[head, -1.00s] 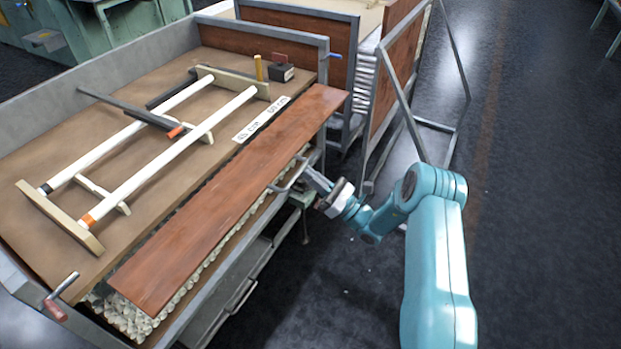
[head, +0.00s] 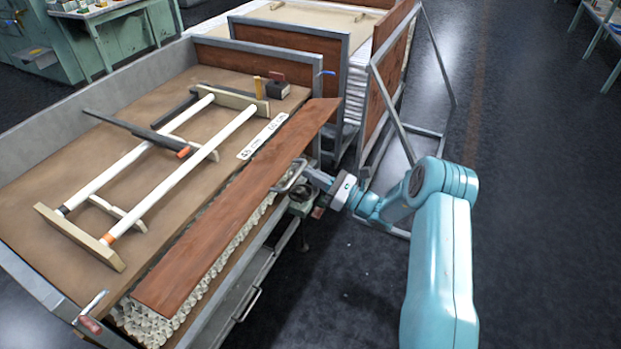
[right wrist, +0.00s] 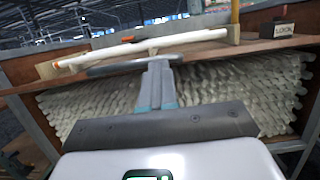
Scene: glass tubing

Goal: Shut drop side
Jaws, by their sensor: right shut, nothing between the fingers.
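The drop side is a long reddish-brown board (head: 235,205) along the right side of the cart. It leans out over a stack of pale glass tubes (head: 215,263), whose ends show below its outer edge. A metal loop handle (head: 290,178) sits at that edge. My right gripper (head: 309,171) is at the handle, shut and empty. In the right wrist view its fingers (right wrist: 158,72) point at the handle (right wrist: 128,63), overlapping it; I cannot tell if they touch it. The tube stack (right wrist: 220,90) shows beneath the board. My left gripper is out of view.
A white-railed wooden frame (head: 165,188) and a dark block (head: 278,90) lie on the cart top (head: 60,165). A red-handled latch (head: 90,324) is at the near corner. A metal-framed cart side (head: 397,125) stands behind my right arm. Floor (head: 540,220) to the right is clear.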

